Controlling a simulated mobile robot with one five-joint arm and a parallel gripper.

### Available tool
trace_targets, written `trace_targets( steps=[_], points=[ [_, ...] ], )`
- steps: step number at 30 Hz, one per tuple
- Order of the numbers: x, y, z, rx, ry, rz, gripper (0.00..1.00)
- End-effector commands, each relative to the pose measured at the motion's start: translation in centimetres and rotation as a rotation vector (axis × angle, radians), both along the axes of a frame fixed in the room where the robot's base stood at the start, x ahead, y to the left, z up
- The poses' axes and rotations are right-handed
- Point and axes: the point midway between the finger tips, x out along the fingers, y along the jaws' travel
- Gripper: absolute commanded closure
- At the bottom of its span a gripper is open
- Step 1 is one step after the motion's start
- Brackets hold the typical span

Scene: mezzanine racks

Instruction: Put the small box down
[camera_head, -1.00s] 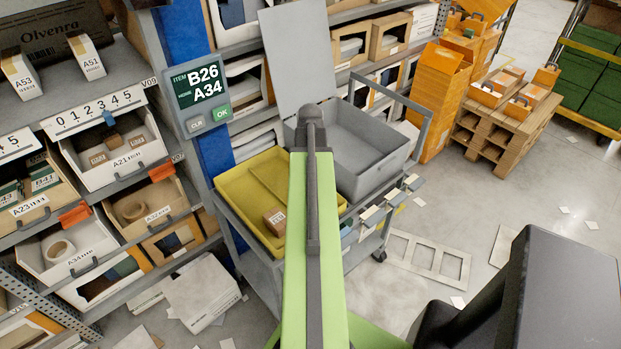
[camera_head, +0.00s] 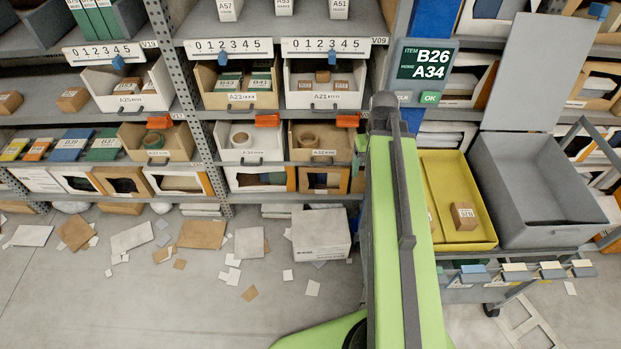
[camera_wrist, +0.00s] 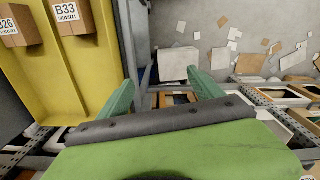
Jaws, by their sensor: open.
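In the wrist view my gripper (camera_wrist: 165,92) is open, its two green fingers apart with nothing between them. A small brown box labelled B26 (camera_wrist: 18,28) and another labelled B33 (camera_wrist: 72,22) sit in the yellow tray (camera_wrist: 95,85), to the left of my fingers and apart from them. In the head view one small box (camera_head: 463,216) shows in the yellow tray (camera_head: 470,246); a second box is mostly hidden behind my green arm. The screen (camera_head: 426,72) reads item B26, home A34.
A grey lidded bin (camera_head: 550,190) stands right of the tray on the cart. Left are racks with open bins, including A34 (camera_head: 240,156) holding a tape roll. A white carton (camera_head: 321,236) and scattered cardboard lie on the floor; the floor at lower left is mostly clear.

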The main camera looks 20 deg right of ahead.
Motion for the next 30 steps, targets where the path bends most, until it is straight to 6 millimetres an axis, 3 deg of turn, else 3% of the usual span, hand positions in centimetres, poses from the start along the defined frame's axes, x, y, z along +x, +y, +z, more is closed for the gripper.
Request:
trace_targets(
  steps=[1,3,6,9,13,30],
  points=[
    [1.1,4.9,0.0,0.0,0.0,0.041,0.24],
    [2.0,10.6,0.0,0.0,0.001,0.073,0.24],
    [2.4,17.0,0.0,-0.001,0.001,0.107,0.24],
    [2.2,20.8,0.0,-0.001,0.0,0.126,0.24],
    [2.2,22.5,0.0,-0.001,0.0,0.132,0.24],
    [2.2,22.4,0.0,0.0,0.0,0.131,0.24]
  ],
)
